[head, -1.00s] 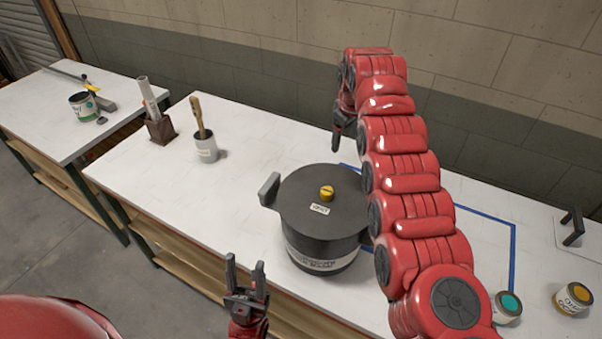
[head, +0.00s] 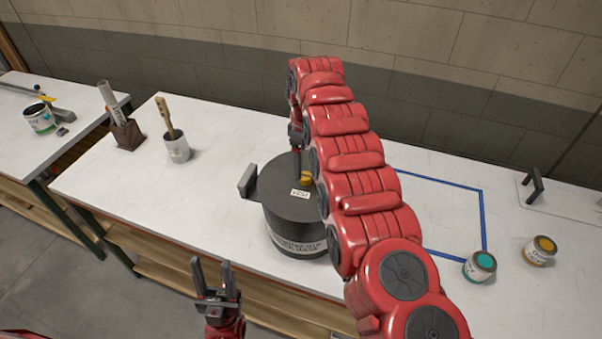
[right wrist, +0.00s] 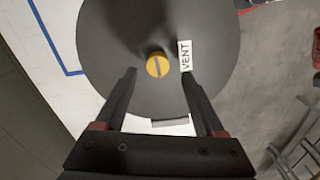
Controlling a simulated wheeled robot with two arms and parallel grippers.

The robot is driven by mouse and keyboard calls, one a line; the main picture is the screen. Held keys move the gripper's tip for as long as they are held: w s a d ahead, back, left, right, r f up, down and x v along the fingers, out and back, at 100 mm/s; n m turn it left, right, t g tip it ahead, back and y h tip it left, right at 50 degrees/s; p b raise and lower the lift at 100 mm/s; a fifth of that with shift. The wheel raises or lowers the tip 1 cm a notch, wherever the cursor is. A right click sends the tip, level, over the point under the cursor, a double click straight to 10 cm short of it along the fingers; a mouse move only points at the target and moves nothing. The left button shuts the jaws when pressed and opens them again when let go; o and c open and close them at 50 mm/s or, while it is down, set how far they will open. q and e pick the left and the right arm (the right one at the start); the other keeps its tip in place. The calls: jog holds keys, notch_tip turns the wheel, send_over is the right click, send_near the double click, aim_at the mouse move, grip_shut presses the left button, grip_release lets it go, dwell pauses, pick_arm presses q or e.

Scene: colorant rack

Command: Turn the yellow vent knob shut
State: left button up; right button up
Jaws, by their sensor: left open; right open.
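The yellow vent knob (head: 306,178) sits on the lid of a dark grey pot (head: 287,205), beside a white label. In the right wrist view the round knob (right wrist: 158,65) has a dark slot across it, and the label (right wrist: 185,56) reads VENT. My right gripper (right wrist: 165,72) is open above the lid, with the knob between and slightly beyond its fingertips, touching neither. In the head view my right arm partly covers the pot and knob. My left gripper (head: 212,268) is open and empty, in front of the table's front edge.
A cup with a brush (head: 177,148) and a brown holder (head: 126,133) stand left of the pot. A teal paint can (head: 480,266) and a yellow one (head: 540,250) stand right. A blue taped outline (head: 482,215) lies behind my right arm.

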aim_at(305, 175)
jog(key=f, duration=0.4)
jog(key=shift+w, duration=0.2)
grip_shut()
